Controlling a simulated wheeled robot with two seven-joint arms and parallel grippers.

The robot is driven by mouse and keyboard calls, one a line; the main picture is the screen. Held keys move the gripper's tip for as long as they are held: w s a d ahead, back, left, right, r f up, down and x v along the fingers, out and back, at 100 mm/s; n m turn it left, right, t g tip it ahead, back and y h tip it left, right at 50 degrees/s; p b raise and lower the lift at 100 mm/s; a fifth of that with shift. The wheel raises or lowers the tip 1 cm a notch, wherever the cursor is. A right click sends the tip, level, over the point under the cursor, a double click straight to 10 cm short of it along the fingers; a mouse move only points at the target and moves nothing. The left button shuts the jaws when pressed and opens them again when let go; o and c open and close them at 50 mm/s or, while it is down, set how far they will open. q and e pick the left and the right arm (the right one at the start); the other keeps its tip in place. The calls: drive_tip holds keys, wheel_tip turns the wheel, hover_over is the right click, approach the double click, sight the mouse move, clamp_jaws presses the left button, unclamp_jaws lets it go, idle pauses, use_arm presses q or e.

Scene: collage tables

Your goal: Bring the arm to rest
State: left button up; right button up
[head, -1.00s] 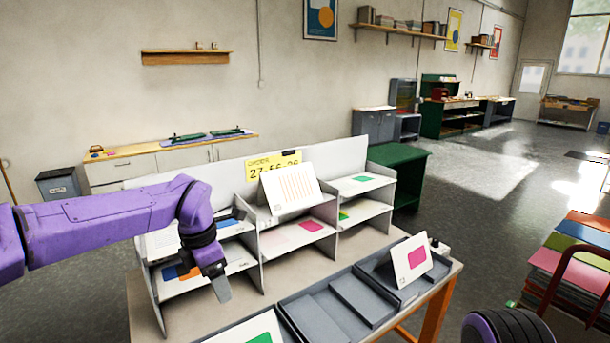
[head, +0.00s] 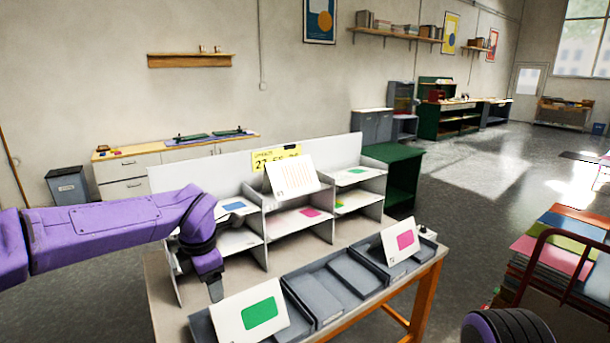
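My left arm comes in from the left in purple, and its gripper (head: 215,289) points down over the table, in front of the left column of the white shelf rack. The fingers look like one dark grey piece from this side, so I cannot tell whether they are open or shut. No held object shows at them. Of my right arm only a dark rounded part with purple shows at the bottom right edge; its gripper is out of view.
The white rack (head: 323,228) holds several cards. Grey trays (head: 322,320) line the table front, with a green-marked card (head: 235,316) and a pink-marked card (head: 390,247) leaning in them. A cart with coloured sheets (head: 555,240) stands at the right.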

use_arm(q)
drive_tip(key=s+a+f+m+t+y+b, duration=0.1)
drive_tip(key=s+a+f+m+t+y, duration=0.15)
drive_tip(key=f, duration=0.65)
drive_tip(key=s+a+f+m+t+y+b, duration=0.15)
drive_tip(key=s+f+m, duration=0.25)
drive_tip(key=f, duration=0.5)
drive_tip(key=s+a+f+m+t+y+b, duration=0.1)
drive_tip(key=s+a+f+m+y+b, duration=0.15)
drive_tip(key=f, duration=0.65)
drive_tip(key=s+a+f+m+g+h+b, duration=0.1)
drive_tip(key=s+f+m, duration=0.2)
drive_tip(key=s+f, duration=0.3)
drive_tip(key=s+a+f+m+g+h+b, duration=0.1)
drive_tip(key=s+f, duration=0.5)
drive_tip(key=s, duration=0.7)
drive_tip(key=s+a+f+m+g+h+b, duration=0.1)
drive_tip(key=s+f+m+g+b, duration=0.1)
drive_tip(key=s+f+m, duration=0.4)
drive_tip(key=s+f+b, duration=0.1)
drive_tip(key=s, duration=0.2)
drive_tip(key=shift+s+h, duration=0.35)
